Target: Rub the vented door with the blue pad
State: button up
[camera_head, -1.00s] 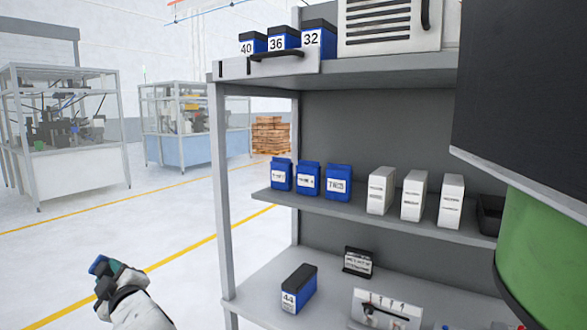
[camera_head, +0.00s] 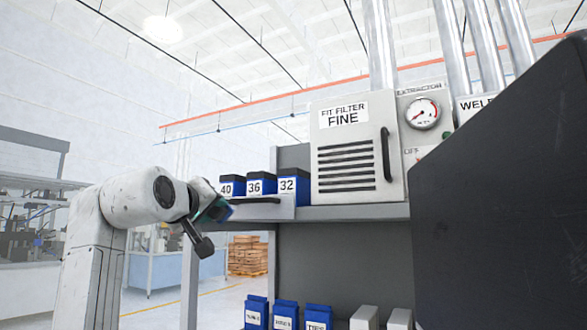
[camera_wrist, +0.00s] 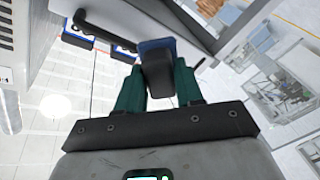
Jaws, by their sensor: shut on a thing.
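The vented door (camera_head: 345,155) is a pale panel with dark horizontal slots, a black upright handle at its right and a label reading "FIT FILTER FINE". It looks closed and sits above the upper shelf. My gripper (camera_head: 213,209) is left of the door, in front of the shelf's left end and apart from the door. In the wrist view, my gripper's green fingers (camera_wrist: 158,85) are shut on the blue pad (camera_wrist: 157,46), which has a dark block on its near side. The pad (camera_head: 225,212) is mostly hidden by the gripper in the head view.
Blue boxes numbered 40, 36 and 32 (camera_head: 262,185) stand on the upper shelf (camera_head: 350,212) left of the door, behind a dark rail handle (camera_head: 255,200). A gauge (camera_head: 422,113) is right of the door. A large dark panel (camera_head: 500,190) blocks the right side.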

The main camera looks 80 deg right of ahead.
jog(key=s+a+r+m+g, duration=0.1)
jog(key=s+r+m+g, duration=0.2)
jog(key=s, duration=0.6)
jog(key=s+a+r+m+g, duration=0.1)
jog(key=s+r+g, duration=0.25)
jog(key=s, duration=0.55)
jog(key=shift+t+y, duration=0.4)
jog(key=shift+t, duration=0.05)
jog(key=shift+r+p+x, duration=0.15)
jog(key=shift+p+x, duration=0.05)
jog(key=shift+x, duration=1.2)
jog(key=shift+r+p+x, duration=0.15)
jog(key=shift+p+x, duration=0.05)
jog(key=shift+x, duration=1.25)
jog(key=shift+x, duration=0.95)
jog(key=shift+w, duration=0.15)
jog(key=shift+s+a+b, duration=0.15)
jog(key=shift+s+a, duration=0.2)
jog(key=shift+s, duration=0.55)
jog(key=shift+s+a+b, duration=0.15)
jog(key=shift+s+a, duration=0.15)
jog(key=shift+s, duration=0.55)
jog(key=shift+s+a, duration=0.2)
jog(key=shift+s, duration=0.7)
jog(key=shift+s+a, duration=0.2)
jog(key=shift+s, duration=0.65)
